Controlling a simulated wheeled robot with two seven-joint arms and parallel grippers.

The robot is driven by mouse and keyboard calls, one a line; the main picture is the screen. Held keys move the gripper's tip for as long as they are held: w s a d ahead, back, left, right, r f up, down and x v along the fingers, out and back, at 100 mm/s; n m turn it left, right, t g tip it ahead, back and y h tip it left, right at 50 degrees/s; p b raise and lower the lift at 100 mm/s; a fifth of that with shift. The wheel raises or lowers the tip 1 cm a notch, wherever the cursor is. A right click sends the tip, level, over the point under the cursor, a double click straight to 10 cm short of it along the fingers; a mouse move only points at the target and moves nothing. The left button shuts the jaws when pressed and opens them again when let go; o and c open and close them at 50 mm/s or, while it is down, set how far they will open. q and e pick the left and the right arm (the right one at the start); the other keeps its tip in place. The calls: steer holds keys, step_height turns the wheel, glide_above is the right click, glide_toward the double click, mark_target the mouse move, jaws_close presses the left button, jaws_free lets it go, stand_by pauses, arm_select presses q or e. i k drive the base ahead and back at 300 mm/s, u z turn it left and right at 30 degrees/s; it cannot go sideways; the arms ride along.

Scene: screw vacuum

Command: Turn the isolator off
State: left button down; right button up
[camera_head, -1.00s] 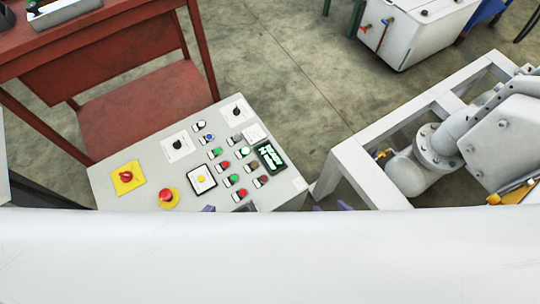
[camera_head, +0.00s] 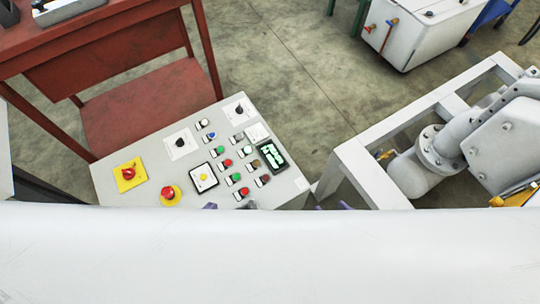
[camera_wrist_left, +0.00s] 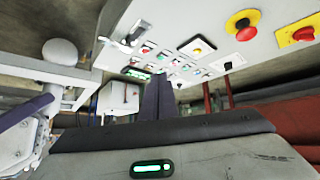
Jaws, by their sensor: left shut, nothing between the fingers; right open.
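The isolator (camera_head: 128,173) is a red rotary knob on a square yellow plate at the left of the grey control panel (camera_head: 107,190). It also shows at the right edge of the left wrist view (camera_wrist_left: 303,34). My left gripper (camera_head: 210,206) shows only as a small purple tip at the panel's near edge, right of the isolator and apart from it. In the left wrist view its dark fingers (camera_wrist_left: 157,97) are together and empty. My right gripper (camera_head: 333,206) shows only its purple fingertips, apart, right of the panel. A white surface hides the rest of both.
A red emergency button on a round yellow base (camera_head: 171,195) sits right of the isolator. Several coloured buttons, black knobs and a small display (camera_head: 272,155) cover the panel. A red table (camera_head: 120,60) stands behind. A white frame with grey pipework (camera_head: 365,170) stands at right.

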mark_target(129, 173)
steer(key=u, duration=0.95)
